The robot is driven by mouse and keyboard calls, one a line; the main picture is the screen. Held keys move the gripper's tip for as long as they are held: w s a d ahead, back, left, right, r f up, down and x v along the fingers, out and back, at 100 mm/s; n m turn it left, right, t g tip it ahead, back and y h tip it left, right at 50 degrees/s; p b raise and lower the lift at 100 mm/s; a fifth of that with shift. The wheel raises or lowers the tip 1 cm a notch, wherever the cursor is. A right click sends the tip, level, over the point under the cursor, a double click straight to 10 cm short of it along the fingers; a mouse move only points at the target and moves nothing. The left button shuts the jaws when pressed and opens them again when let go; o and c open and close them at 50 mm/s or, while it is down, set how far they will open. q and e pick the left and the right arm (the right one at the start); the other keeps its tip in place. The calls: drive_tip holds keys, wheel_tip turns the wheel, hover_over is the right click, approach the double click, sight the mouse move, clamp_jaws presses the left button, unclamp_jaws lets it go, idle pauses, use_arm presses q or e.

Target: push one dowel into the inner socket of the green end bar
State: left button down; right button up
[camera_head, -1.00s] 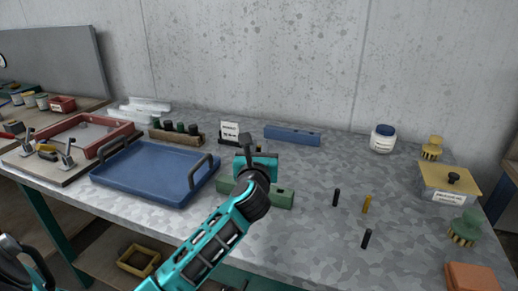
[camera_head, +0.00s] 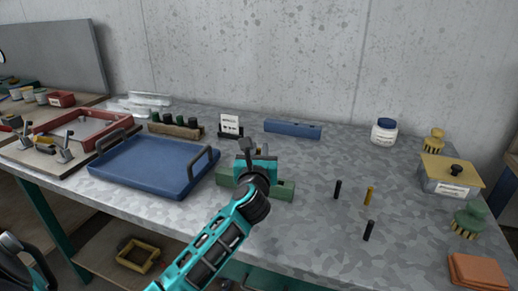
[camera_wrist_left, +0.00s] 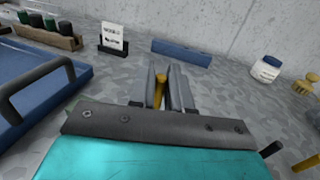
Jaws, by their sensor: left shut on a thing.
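The green end bar (camera_head: 284,190) lies on the table in the middle of the head view, partly hidden by my left arm. My left gripper (camera_head: 258,158) is above the bar, shut on a yellow-brown dowel (camera_wrist_left: 159,92). The dowel stands roughly upright between the fingers in the left wrist view. Its lower end and the bar's inner socket are hidden, so I cannot tell whether the dowel is in the socket. My right gripper is not in view.
A blue tray (camera_head: 140,182) with handles stands left of the bar. A blue bar (camera_head: 292,130), a small sign (camera_head: 230,125) and a wooden rack (camera_head: 176,130) are behind. A white jar (camera_head: 384,132), a yellow-lidded box (camera_head: 449,178) and brushes are at right.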

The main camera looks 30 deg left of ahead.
use_arm(q)
drive_tip(key=shift+f+b, duration=0.55)
drive_tip(key=shift+f, duration=0.5)
drive_tip(key=shift+p, duration=0.75)
idle(0.8)
drive_tip(key=shift+f+b, duration=1.5)
drive_tip(key=shift+f, duration=0.5)
drive_tip(key=c, duration=1)
unclamp_jaws()
drive_tip(key=v, duration=1.3)
drive_tip(key=shift+w, duration=0.1)
